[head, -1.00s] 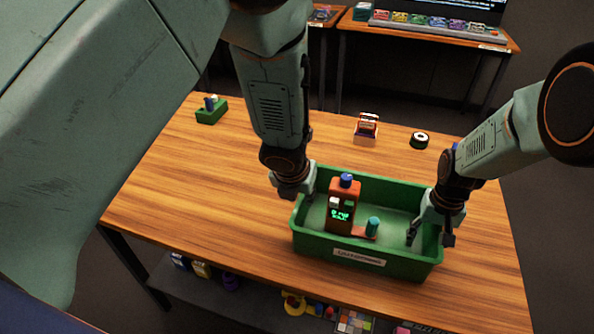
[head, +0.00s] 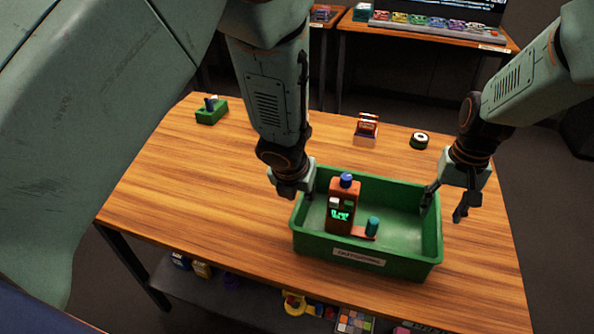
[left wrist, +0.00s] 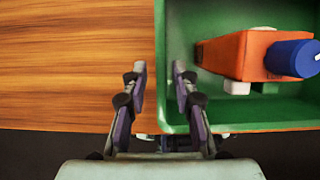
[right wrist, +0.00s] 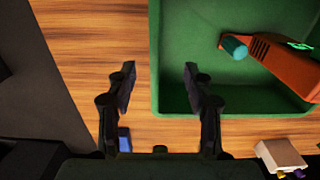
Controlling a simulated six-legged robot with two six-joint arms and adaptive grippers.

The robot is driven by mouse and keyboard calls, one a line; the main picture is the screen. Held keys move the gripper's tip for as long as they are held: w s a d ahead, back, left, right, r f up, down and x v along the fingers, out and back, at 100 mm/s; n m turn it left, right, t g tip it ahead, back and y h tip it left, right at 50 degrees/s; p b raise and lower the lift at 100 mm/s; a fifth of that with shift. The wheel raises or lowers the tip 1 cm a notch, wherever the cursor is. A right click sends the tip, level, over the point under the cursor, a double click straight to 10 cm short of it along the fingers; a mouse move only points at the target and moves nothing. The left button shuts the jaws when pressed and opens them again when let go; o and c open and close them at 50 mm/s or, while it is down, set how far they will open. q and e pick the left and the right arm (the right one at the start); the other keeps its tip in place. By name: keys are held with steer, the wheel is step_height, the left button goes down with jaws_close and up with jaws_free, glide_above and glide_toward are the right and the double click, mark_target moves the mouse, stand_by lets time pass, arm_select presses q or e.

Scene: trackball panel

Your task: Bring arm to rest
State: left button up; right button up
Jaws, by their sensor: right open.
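A green tray (head: 410,262) stands on the wooden table, with an orange device (head: 342,215) inside it. The device has a blue top, a lit green display and a teal cylinder (head: 372,226) beside it. My left gripper (head: 300,190) is at the tray's left wall. In the left wrist view its fingers (left wrist: 160,75) straddle that wall, a narrow gap apart; whether they press on it is unclear. My right gripper (head: 446,208) is open at the tray's right wall. In the right wrist view its empty fingers (right wrist: 158,78) stand either side of the wall line.
A small red and tan item (head: 366,129) and a black and white disc (head: 419,140) stand behind the tray. The table left of the tray is clear. A shelf below holds several items.

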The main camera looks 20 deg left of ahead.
steer(key=shift+r, duration=0.4)
